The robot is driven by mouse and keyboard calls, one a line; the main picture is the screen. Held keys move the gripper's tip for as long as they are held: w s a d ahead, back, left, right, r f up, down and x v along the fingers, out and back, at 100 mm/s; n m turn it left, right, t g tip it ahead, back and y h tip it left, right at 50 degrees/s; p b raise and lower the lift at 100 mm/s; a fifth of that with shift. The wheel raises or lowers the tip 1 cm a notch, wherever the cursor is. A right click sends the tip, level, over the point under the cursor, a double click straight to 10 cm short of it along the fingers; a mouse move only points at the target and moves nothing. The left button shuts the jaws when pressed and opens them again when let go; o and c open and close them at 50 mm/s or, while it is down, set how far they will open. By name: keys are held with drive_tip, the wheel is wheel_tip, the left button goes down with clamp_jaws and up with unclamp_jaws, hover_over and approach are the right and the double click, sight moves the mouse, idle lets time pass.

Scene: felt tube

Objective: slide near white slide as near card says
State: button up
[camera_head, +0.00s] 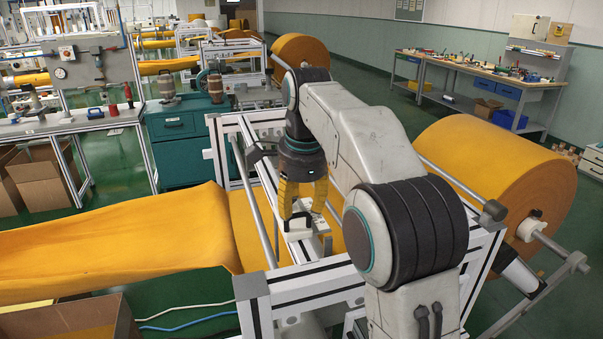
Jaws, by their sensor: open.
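The near white slide (298,234) is a small pale block on the rail of the metal frame, with a dark handle-like loop on top. My gripper (303,208) points down right above it, its two yellow fingers spread apart. The left fingertip is beside the dark loop. The right fingertip is close to the block's right side. I cannot tell whether either finger touches it. I cannot make out a card with readable marks; the fingers and arm hide part of the frame there.
The metal frame (300,277) surrounds the slide, with orange felt (120,240) running out to the left. A large felt roll (510,175) stands at the right. A teal cabinet (180,150) is behind to the left. A cardboard box (75,322) is at the lower left.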

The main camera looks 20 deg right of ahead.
wheel_tip(320, 180, up, 9)
drive_tip(key=s, duration=0.1)
drive_tip(key=shift+s, duration=0.35)
idle(0.4)
drive_tip(key=shift+w+a+f+b, duration=0.1)
drive_tip(key=shift+w+f+b, duration=0.35)
drive_tip(key=shift+f, duration=1.5)
drive_tip(key=shift+w+a+f+b, duration=0.15)
drive_tip(key=shift+f+b, duration=0.55)
drive_tip(key=shift+f, duration=1.25)
drive_tip(key=shift+w+f+b, duration=0.35)
drive_tip(key=shift+f+b, duration=0.2)
drive_tip(key=shift+f, duration=1.4)
drive_tip(key=shift+c, duration=0.2)
